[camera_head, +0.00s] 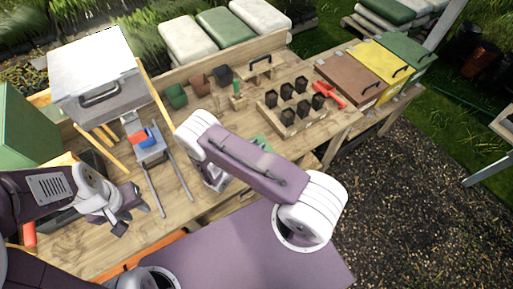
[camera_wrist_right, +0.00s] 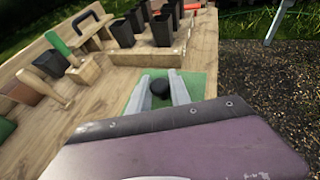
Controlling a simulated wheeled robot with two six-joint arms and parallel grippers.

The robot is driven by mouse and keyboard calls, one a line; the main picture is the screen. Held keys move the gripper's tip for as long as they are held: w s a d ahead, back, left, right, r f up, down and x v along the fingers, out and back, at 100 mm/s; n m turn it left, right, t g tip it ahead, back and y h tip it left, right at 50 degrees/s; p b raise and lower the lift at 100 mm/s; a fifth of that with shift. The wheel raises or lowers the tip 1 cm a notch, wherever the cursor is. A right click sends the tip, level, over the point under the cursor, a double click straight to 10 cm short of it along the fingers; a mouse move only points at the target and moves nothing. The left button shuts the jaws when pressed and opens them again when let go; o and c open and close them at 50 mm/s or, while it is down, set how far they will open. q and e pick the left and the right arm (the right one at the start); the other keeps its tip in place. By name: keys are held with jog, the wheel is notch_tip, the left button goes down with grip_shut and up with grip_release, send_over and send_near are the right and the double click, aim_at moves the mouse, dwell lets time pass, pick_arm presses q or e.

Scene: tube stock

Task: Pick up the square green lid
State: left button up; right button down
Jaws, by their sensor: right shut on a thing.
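The square green lid (camera_wrist_right: 194,82) has a round black knob (camera_wrist_right: 158,88) and shows below my right gripper in the right wrist view. My right gripper (camera_wrist_right: 160,80) has its two pale fingers on either side of the knob and is shut on it. I cannot tell whether the lid touches the bench. In the head view my right arm hides most of it; a small green part of the lid (camera_head: 264,143) shows behind the arm. My left gripper (camera_head: 128,212) is over the left part of the bench, open and empty, with its dark fingers apart.
A wooden rack (camera_head: 290,123) with several black pots stands behind the lid. Brown, yellow and green bins (camera_head: 350,78) are at the right. A red tool (camera_head: 330,94) lies near them. A grey box (camera_head: 98,98) on a wooden stand is at the left.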

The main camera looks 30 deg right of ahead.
notch_tip(320, 180, up, 3)
jog(key=shift+a+f+b, duration=0.1)
jog(key=shift+b, duration=0.4)
jog(key=s+d+r, duration=0.3)
jog(key=s+r, duration=0.4)
jog(key=s, duration=0.4)
jog(key=shift+d+r, duration=0.15)
jog(key=shift+d, duration=0.25)
